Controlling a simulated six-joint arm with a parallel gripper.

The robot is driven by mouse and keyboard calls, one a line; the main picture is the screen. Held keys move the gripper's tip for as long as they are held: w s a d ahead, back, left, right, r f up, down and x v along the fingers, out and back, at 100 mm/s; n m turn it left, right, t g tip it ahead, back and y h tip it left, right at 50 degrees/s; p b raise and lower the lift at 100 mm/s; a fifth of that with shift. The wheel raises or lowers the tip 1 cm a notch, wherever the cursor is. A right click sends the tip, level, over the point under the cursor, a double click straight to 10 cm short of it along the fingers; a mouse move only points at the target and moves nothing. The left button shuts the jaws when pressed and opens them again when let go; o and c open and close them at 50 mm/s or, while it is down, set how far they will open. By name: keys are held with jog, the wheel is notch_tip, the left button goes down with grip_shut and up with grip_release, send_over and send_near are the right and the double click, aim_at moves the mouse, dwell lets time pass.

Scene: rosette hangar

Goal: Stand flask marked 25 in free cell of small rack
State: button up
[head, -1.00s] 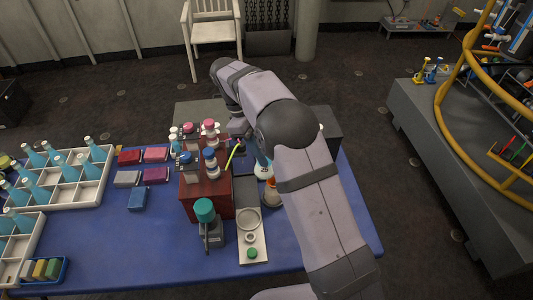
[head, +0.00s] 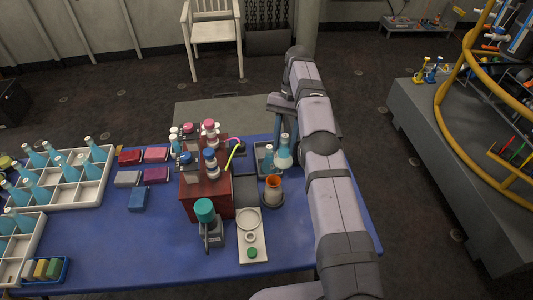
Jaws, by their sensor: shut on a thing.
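My gripper (head: 285,128) points down at the back right of the blue table, below my bent wrist. It is shut on a flask (head: 283,158) with pale blue contents and a wide base. The flask looks upright; its number cannot be read from here. A small grey rack (head: 257,160) stands just left of the flask, with pale blue glass showing in it. The flask and my arm hide part of that rack, so I cannot tell which cells are free or whether the flask touches it.
A grey holder with an orange cup (head: 273,188) stands in front of the flask. A dark red box (head: 205,195) with bottles is to the left. White racks (head: 62,190) of blue flasks fill the far left. A white tray (head: 251,240) lies near the front.

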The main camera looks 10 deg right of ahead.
jog(key=m, duration=0.1)
jog(key=w+m, duration=0.1)
jog(key=shift+d+f+m+t+y, duration=0.1)
jog(key=shift+d+m+t+y, duration=0.2)
jog(key=shift+m+t+y, duration=0.1)
jog(key=shift+w+m+t+y, duration=0.3)
jog(key=shift+w+m, duration=0.2)
jog(key=shift+m, duration=0.4)
jog(key=shift+w, duration=0.1)
